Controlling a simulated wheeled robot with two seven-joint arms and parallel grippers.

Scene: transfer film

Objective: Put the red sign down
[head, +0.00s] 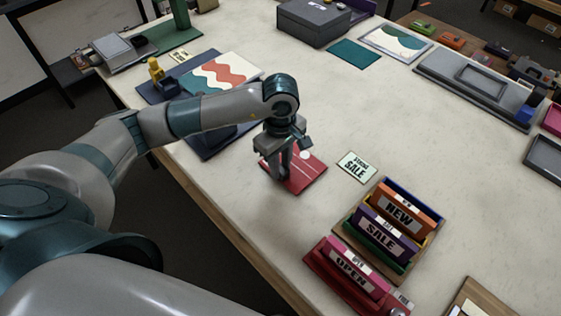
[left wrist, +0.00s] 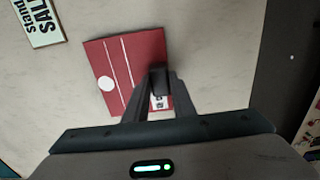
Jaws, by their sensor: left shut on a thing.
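The red sign (head: 309,175) is a flat red panel with white lines and a white dot, over the pale tabletop left of the middle in the head view. It also shows in the left wrist view (left wrist: 124,64), with a small white label near its lower edge. My left gripper (head: 281,176) points down at the sign's left edge and is shut on it. I cannot tell whether the sign touches the table. My right gripper is not in view.
A dark blue board (head: 215,142) lies behind my arm. The table's middle is clear.

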